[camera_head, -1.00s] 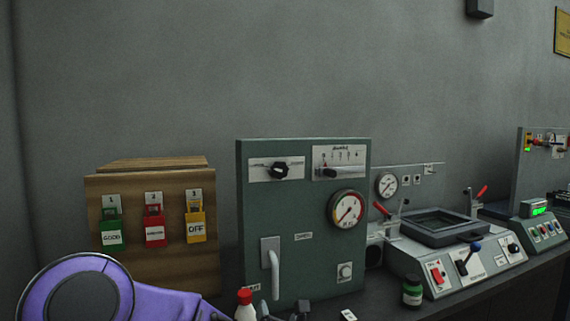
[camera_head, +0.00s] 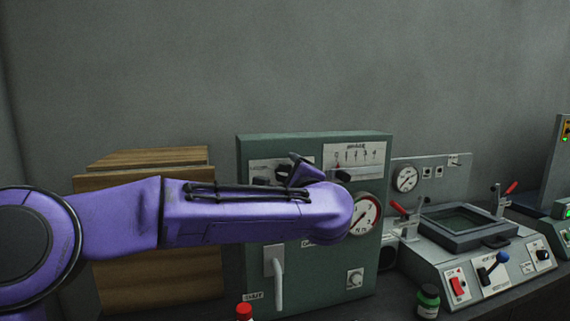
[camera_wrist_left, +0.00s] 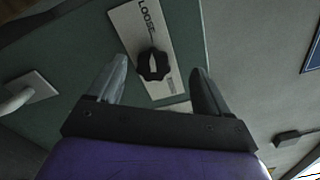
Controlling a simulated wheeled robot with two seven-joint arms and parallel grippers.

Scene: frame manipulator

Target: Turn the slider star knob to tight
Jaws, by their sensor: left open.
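The black star knob (camera_wrist_left: 153,65) sits on a pale plate (camera_wrist_left: 140,32) on the green panel. The word LOOSE shows at one end of the plate; the label at the other end is too small to read. A pale mark on the knob faces the LOOSE side. My left gripper (camera_wrist_left: 160,66) is open, with one finger on each side of the knob in the left wrist view. I see no contact. In the head view my left gripper (camera_head: 288,172) is in front of the panel's upper plates and partly hides them. My right gripper is not in view.
The green panel (camera_head: 320,270) carries a gauge (camera_head: 366,214), a scaled plate (camera_head: 362,155) and a pale handle (camera_head: 277,280).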

